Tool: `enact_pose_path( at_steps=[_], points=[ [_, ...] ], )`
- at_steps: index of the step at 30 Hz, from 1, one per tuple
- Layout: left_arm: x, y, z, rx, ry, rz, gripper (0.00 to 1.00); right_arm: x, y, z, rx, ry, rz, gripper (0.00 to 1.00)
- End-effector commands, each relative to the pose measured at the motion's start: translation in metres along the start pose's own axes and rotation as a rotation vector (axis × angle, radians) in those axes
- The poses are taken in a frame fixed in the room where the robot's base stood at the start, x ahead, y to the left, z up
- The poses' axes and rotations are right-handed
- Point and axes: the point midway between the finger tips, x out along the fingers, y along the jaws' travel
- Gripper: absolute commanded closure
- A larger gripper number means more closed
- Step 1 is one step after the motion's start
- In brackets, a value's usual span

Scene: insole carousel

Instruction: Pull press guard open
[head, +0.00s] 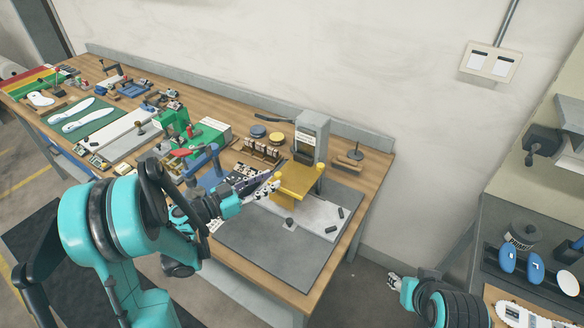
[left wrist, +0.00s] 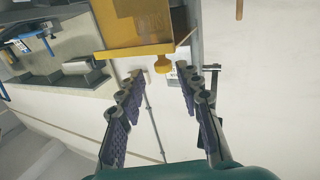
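The press (head: 311,135) is a grey upright unit standing toward the right end of the long wooden bench. Its yellow guard (head: 300,181) sticks out at the front, above a light grey base plate. My left gripper (head: 271,184) is at the left side of the guard. In the left wrist view the guard (left wrist: 140,22) fills the top, and a yellow knob (left wrist: 163,64) on it shows at the gap between the open fingertips (left wrist: 160,73). I see no clear contact with the knob. My right gripper (head: 394,279) is low at the right, away from the bench, too small to read.
A dark mat (head: 262,250) covers the bench front below the press. A green machine (head: 176,124), a wooden rack (head: 262,151) and a wooden stand with a post (head: 349,160) are nearby. A dark side counter (head: 497,233) stands at the right, with floor between.

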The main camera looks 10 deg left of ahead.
Motion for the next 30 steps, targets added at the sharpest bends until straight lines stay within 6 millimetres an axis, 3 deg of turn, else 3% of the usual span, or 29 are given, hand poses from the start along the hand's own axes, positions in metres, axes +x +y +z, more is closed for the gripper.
enact_pose_path(
  at_steps=[5, 19, 30],
  points=[
    [0.002, -0.004, 0.001, 0.022, 0.030, -0.002, 0.65, 0.002, 0.000, 0.001, 0.000, 0.000, 0.000, 0.60],
    [0.068, -0.004, -0.001, 0.021, 0.030, -0.002, 0.65, 0.012, 0.000, 0.009, 0.000, 0.000, 0.000, 0.60],
    [0.075, -0.004, -0.002, 0.021, 0.029, -0.004, 0.65, 0.012, 0.000, 0.009, 0.000, 0.000, 0.000, 0.60]
  ],
)
